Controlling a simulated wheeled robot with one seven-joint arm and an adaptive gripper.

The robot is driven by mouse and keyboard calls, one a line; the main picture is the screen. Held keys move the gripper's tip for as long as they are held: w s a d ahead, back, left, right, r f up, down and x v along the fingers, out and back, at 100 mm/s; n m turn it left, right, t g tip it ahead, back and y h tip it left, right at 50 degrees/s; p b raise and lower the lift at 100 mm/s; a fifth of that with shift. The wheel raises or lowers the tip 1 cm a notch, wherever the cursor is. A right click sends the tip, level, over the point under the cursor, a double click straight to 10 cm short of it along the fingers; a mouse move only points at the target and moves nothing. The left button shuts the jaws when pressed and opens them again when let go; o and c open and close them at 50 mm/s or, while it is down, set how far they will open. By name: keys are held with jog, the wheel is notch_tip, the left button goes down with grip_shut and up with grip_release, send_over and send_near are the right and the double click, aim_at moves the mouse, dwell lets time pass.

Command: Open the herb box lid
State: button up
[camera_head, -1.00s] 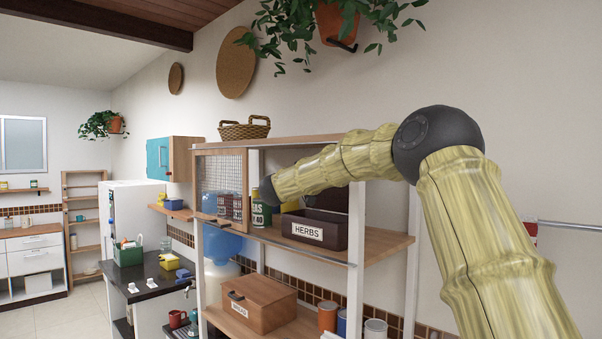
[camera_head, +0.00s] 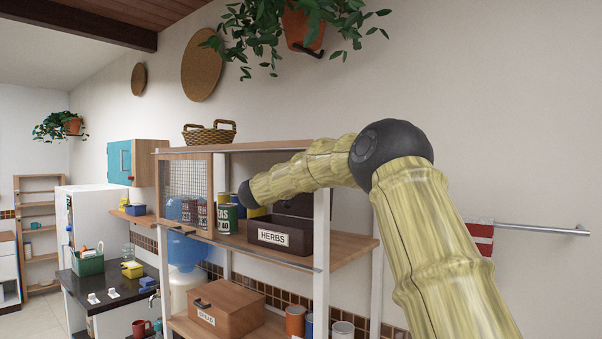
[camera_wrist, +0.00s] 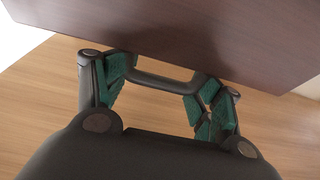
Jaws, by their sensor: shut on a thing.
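The herb box (camera_head: 262,247) is dark brown with a white HERBS label and stands on the upper shelf. Its dark lid (camera_head: 300,205) shows raised above the back of the box, partly hidden by my arm. In the wrist view a dark wood panel, which looks like the lid (camera_wrist: 200,35), fills the top. My gripper (camera_wrist: 160,98) has its green-padded fingers at the two ends of a dark grey bar handle (camera_wrist: 165,77) under that panel's edge, and is shut on it. My gripper is hidden in the head view.
Cans, one a green can (camera_head: 227,218), stand just left of the herb box. A mesh-fronted cabinet door (camera_head: 186,190) is further left. A bread box (camera_head: 228,305) sits on the lower shelf. Bare shelf (camera_head: 345,247) lies right of the herb box.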

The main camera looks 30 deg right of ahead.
jog(key=shift+s+r, duration=0.1)
jog(key=shift+r, duration=0.65)
jog(key=o, duration=1.4)
jog(key=shift+a+f, duration=0.2)
jog(key=shift+a, duration=0.05)
jog(key=shift+o, duration=0.2)
jog(key=f+v, duration=0.1)
jog(key=v, duration=0.9)
jog(key=shift+d, duration=0.15)
jog(key=shift+v, duration=0.85)
jog(key=shift+f, duration=0.2)
